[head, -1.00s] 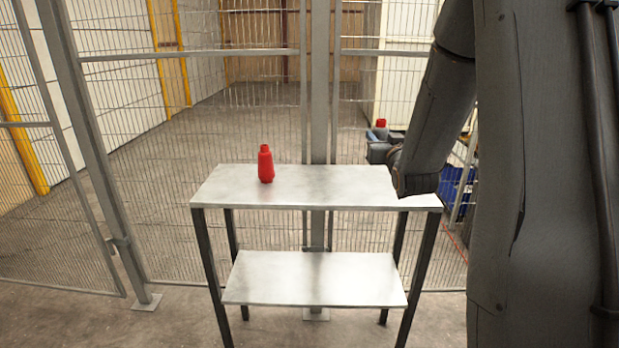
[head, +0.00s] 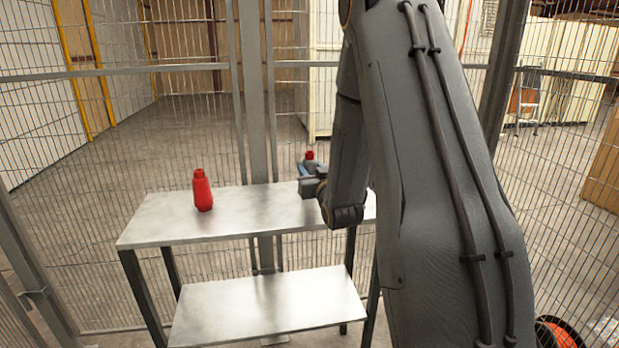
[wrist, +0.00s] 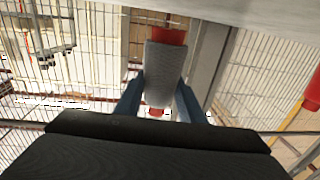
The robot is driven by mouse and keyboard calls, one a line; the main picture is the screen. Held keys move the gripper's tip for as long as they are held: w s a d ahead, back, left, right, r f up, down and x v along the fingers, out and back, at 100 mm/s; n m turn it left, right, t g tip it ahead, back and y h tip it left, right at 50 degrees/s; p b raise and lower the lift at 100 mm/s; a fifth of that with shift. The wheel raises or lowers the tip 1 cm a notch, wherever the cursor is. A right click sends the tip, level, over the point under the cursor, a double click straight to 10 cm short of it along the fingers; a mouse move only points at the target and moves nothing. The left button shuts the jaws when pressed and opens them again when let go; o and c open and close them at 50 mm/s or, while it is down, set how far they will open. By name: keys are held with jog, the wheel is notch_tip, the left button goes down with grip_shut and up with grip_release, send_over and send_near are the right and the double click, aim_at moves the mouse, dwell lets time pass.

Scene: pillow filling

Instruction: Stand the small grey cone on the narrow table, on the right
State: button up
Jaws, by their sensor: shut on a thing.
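The small grey cone (wrist: 160,72) is held in my gripper. In the wrist view it has a grey tapered body with red at both ends, between two blue fingers. My gripper (head: 309,173) is shut on it over the back right part of the narrow table (head: 150,228). In the head view only the cone's red top (head: 309,155) shows above the fingers. The cone's lower part is hidden there, and I cannot tell whether it touches the tabletop.
A red bottle-shaped thing (head: 202,190) stands upright on the table's left half. A lower shelf (head: 265,305) is empty. A wire mesh fence with a grey post (head: 255,100) stands close behind the table. Clear tabletop lies between bottle and gripper.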

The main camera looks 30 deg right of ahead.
jog(key=shift+d+f, duration=0.1)
jog(key=shift+f, duration=1.3)
jog(key=shift+f, duration=0.1)
jog(key=o, duration=1.1)
jog(key=shift+s, duration=0.1)
jog(key=s, duration=0.4)
jog(key=s+a+b, duration=0.1)
jog(key=s, duration=0.2)
jog(key=s+a, duration=0.1)
jog(key=s, duration=0.3)
jog(key=shift+s+a+b, duration=0.15)
jog(key=shift+s+b, duration=0.15)
jog(key=shift+s, duration=0.05)
